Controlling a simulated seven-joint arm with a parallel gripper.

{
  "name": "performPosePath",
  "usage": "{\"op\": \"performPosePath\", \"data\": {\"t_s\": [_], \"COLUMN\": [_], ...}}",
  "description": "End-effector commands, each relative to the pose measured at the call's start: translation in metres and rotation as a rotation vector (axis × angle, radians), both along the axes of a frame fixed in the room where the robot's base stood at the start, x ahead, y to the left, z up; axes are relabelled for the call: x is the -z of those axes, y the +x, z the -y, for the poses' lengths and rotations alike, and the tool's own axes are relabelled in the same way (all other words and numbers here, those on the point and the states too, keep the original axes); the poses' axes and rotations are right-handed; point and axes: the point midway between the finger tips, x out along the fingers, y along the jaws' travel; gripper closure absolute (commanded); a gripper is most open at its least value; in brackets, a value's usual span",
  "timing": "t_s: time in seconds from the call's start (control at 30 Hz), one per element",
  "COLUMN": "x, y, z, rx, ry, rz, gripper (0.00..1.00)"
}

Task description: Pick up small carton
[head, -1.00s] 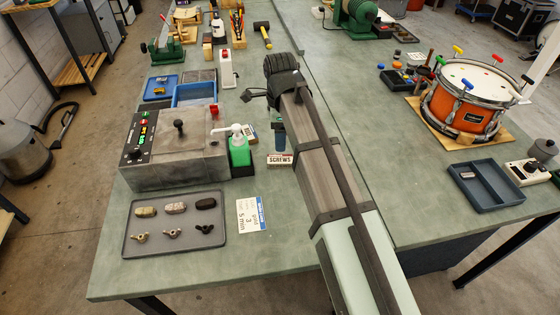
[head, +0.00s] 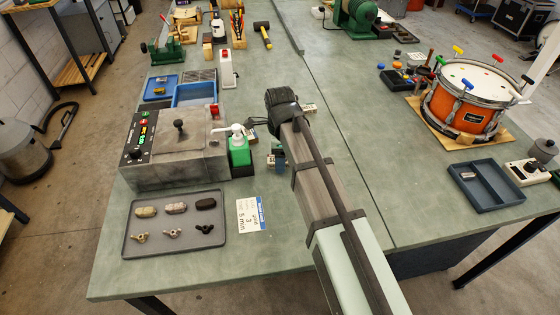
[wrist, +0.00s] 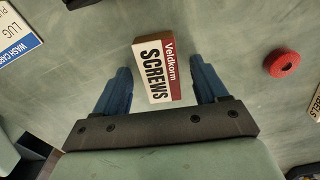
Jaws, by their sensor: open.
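The small carton (wrist: 157,70), brown and white with a red band and the words "Veldkorm SCREWS", lies between my two blue fingers in the wrist view. My gripper (wrist: 160,72) is open, with a finger on either side of the carton and a visible gap at each side. The carton sits slightly tilted relative to the fingers. In the head view my arm and gripper cover most of that spot on the bench, so I cannot make the carton out clearly there.
A green pump bottle (head: 239,150) and a grey machine (head: 180,155) stand left of my gripper. A grey tray (head: 175,248) and a white card (head: 251,214) lie nearer.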

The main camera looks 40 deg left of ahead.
Motion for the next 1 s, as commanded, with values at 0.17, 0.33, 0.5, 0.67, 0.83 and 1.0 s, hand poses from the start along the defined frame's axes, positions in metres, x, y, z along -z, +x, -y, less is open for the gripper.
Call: {"op": "performPosePath", "data": {"t_s": [0.17, 0.33, 0.5, 0.67, 0.83, 1.0], "x": [0.0025, 0.0023, 0.0021, 0.0021, 0.0021, 0.0020], "y": [0.0001, 0.0001, 0.0001, 0.0001, 0.0001, 0.0001], "z": [-0.0001, -0.0001, 0.0000, 0.0000, 0.0000, -0.0001], "rx": [0.000, 0.000, 0.000, 0.000, 0.000, 0.000], "ry": [0.000, 0.000, 0.000, 0.000, 0.000, 0.000], "rz": [0.000, 0.000, 0.000, 0.000, 0.000, 0.000], "gripper": [0.28, 0.36, 0.53, 0.68, 0.84, 0.91]}}
